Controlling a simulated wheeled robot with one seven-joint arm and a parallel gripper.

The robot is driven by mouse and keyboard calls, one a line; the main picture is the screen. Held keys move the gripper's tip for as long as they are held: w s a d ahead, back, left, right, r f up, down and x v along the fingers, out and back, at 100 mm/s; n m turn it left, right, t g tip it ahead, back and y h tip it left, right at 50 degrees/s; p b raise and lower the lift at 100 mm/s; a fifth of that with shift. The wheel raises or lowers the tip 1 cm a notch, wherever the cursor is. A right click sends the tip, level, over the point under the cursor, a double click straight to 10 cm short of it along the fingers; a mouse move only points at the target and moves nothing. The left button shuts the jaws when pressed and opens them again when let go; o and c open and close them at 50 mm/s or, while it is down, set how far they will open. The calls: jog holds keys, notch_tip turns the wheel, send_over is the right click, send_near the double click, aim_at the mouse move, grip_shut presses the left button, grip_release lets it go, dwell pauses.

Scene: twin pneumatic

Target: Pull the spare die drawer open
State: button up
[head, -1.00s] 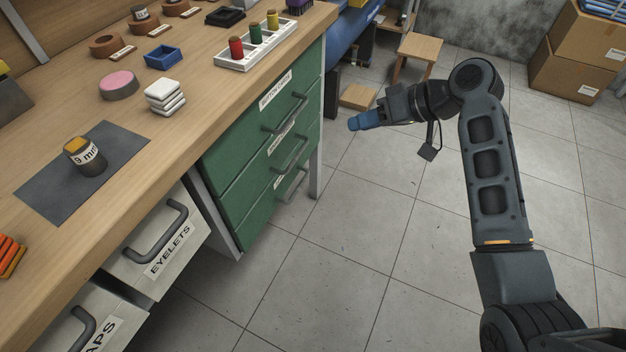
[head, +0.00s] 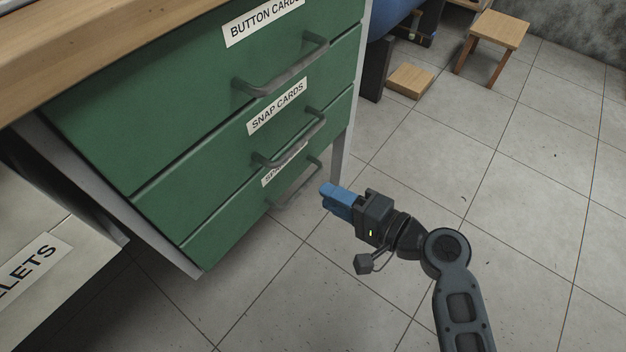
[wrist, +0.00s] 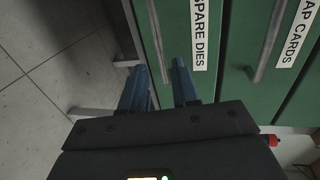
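The spare die drawer (head: 222,236) is the lowest of three green drawers and looks shut. Its grey bar handle (head: 297,187) shows in the head view, and its label is partly covered by the handle above. In the wrist view the "SPARE DIES" label (wrist: 200,35) is plain, with the drawer's handle (wrist: 156,32) left of it. My gripper (head: 328,197) has blue fingers and is right of the handle in the head view. In the wrist view my gripper (wrist: 159,66) is open and empty, and the handle's near end appears between the fingertips, not visibly gripped.
The snap cards handle (head: 290,144) and button cards handle (head: 283,70) stick out above. A pale eyelets drawer (head: 40,275) is at the left. A wooden stool (head: 498,32) and a low wooden block (head: 410,81) stand behind. The tiled floor at right is clear.

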aim_at(306, 183)
jog(key=shift+b+x, duration=0.9)
jog(key=shift+x, duration=2.65)
grip_shut()
